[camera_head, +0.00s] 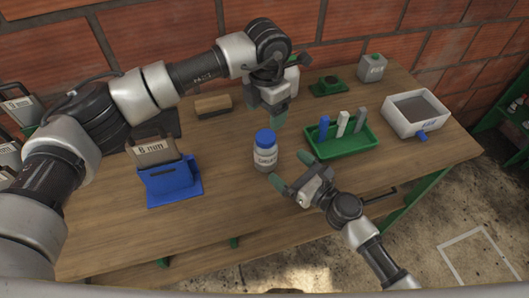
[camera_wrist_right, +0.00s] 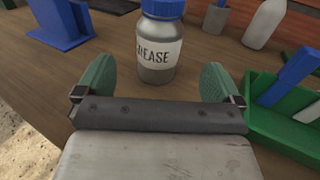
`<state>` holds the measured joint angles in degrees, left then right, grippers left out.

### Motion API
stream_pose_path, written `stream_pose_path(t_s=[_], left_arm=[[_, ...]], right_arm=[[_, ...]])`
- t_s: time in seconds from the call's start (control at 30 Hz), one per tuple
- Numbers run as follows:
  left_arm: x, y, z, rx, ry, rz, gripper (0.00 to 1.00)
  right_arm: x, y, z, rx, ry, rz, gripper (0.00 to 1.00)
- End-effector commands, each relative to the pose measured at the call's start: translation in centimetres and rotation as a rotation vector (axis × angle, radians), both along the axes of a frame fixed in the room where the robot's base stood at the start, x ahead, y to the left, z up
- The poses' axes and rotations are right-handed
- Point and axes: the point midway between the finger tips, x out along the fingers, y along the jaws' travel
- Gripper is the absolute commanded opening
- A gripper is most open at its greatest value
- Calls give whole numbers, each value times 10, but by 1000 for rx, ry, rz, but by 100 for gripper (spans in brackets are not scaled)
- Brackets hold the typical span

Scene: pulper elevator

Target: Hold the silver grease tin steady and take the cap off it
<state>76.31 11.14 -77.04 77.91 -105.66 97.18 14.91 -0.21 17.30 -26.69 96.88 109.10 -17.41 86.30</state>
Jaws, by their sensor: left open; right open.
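The silver grease tin (camera_head: 265,158) stands upright on the wooden table, with a white label and a blue cap (camera_head: 265,137) on top. In the right wrist view the tin (camera_wrist_right: 158,58) stands ahead of the fingertips, with the blue cap (camera_wrist_right: 163,8) cut by the top edge. My right gripper (camera_head: 287,192) is open just in front of the tin, and its green fingertips (camera_wrist_right: 158,82) are spread either side of it. My left gripper (camera_head: 278,108) is open above and behind the tin, apart from the cap. Nothing is held.
A green tray (camera_head: 340,155) with blue, white and grey upright items stands right of the tin. A blue stand (camera_head: 172,190) holds a "6 mm" plate to the left. A wooden block (camera_head: 213,106), a grey canister (camera_head: 372,68) and a white sieve box (camera_head: 416,125) stand farther back.

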Motion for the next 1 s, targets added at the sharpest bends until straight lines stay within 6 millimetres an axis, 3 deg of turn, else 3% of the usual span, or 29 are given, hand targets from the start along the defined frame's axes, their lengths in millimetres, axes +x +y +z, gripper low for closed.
stream_pose_path(t_s=[0.4,0.9,1.0], left_arm=[[-1,-1,0,-5,3,-2,73],[-1,-1,0,-6,3,-3,73],[-1,-1,0,-6,3,-3,73]], right_arm=[[51,52,1,-1,-3,2,97],[62,62,0,-4,-3,2,97],[62,62,0,-4,-3,2,82]])
